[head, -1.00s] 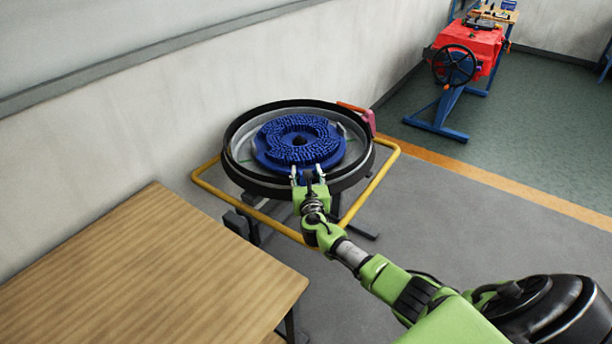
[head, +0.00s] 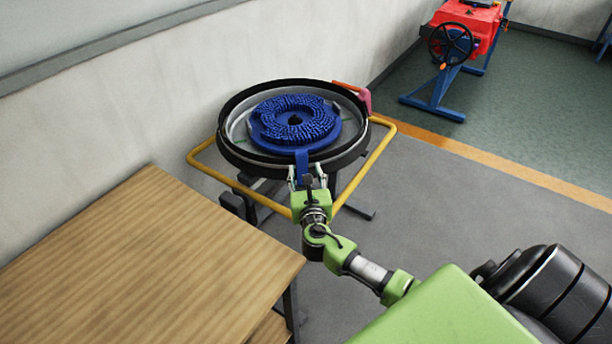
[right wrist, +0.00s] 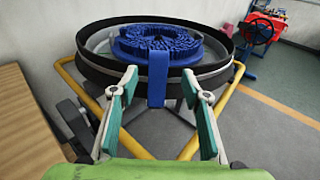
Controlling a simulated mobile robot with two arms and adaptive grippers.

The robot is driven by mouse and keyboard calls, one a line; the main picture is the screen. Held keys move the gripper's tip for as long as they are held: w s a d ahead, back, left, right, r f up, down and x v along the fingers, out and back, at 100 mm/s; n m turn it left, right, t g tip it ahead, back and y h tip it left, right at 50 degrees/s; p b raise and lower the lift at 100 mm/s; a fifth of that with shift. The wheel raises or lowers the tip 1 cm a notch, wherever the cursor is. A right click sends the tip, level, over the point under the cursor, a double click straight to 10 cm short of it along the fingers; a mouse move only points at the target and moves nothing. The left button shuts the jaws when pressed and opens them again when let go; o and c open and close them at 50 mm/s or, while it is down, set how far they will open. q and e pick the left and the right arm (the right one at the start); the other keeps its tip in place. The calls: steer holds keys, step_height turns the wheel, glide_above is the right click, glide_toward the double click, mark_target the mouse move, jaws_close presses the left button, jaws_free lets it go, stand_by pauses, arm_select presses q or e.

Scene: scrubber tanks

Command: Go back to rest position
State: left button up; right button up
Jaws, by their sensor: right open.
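My right gripper (head: 307,173) is open at the near rim of a round black tub (head: 232,148). A round blue brush (head: 295,122) with bristles facing up lies in the tub. A flat blue strip (head: 302,165) hangs over the near rim. In the right wrist view, this strip (right wrist: 158,82) shows between the spread fingers of my right gripper (right wrist: 160,74), with gaps on both sides. The brush (right wrist: 160,42) lies behind it. My left gripper is not in view.
A yellow tube frame (head: 380,148) surrounds the tub. A wooden table (head: 140,260) stands at the left, close to it. A pale wall (head: 90,120) runs behind. A red machine with a handwheel (head: 466,25) stands at the back right. The grey floor (head: 470,200) at right is open.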

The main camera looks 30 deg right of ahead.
steer(key=shift+s+a+r, duration=0.15)
steer(key=shift+s+a, duration=0.15)
steer(key=shift+s, duration=0.35)
